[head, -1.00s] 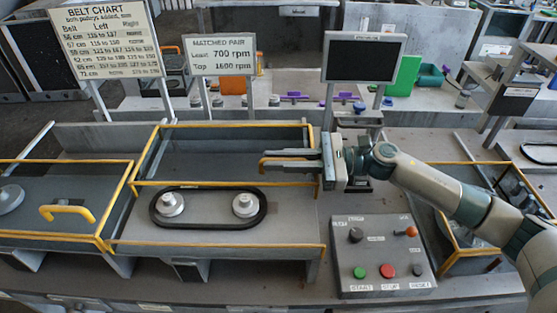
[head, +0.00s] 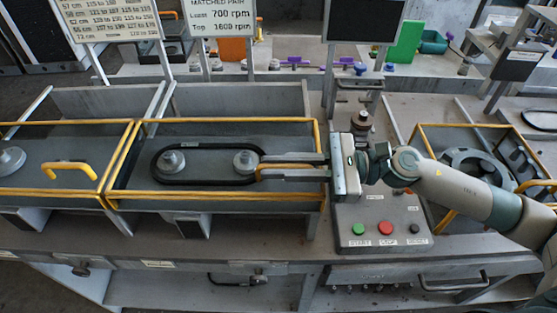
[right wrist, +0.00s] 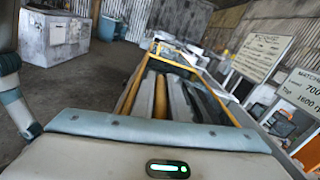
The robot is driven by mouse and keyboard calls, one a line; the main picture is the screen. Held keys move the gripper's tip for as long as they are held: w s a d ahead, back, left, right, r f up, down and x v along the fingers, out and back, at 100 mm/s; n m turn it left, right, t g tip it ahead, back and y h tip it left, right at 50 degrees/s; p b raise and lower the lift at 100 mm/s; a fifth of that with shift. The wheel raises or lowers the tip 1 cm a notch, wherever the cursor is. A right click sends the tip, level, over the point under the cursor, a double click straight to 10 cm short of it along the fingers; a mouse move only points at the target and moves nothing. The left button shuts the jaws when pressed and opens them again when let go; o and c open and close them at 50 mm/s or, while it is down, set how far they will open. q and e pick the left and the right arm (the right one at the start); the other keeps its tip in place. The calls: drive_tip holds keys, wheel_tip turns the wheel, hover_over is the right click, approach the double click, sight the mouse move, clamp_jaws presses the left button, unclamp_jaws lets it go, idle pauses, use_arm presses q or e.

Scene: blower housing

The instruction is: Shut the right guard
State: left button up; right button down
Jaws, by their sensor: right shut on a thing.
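The right guard (head: 230,120) is a clear cover with a yellow frame. It lies low and about level over the right bay, its frame roughly in line with the left guard (head: 80,122). My right gripper (head: 266,166) comes in from the right and is shut on the guard's yellow handle (head: 262,175). The fingers partly hide the handle. Two grey pulleys with a black belt (head: 206,183) show through the cover. Any small gap under the frame is too fine to tell. In the right wrist view the yellow frame (right wrist: 128,97) shows beyond my gripper body. My left gripper is not in view.
A control panel (head: 350,239) with green and red buttons stands just right of the bay, under my right arm. An open yellow-framed bay (head: 470,126) is farther right. Signs (head: 221,15) and a dark screen (head: 364,28) stand behind.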

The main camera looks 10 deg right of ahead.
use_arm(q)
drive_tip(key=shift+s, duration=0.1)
use_arm(e)
drive_tip(key=c, duration=1.8)
unclamp_jaws()
drive_tip(key=shift+s, duration=0.25)
drive_tip(key=shift+w, duration=0.1)
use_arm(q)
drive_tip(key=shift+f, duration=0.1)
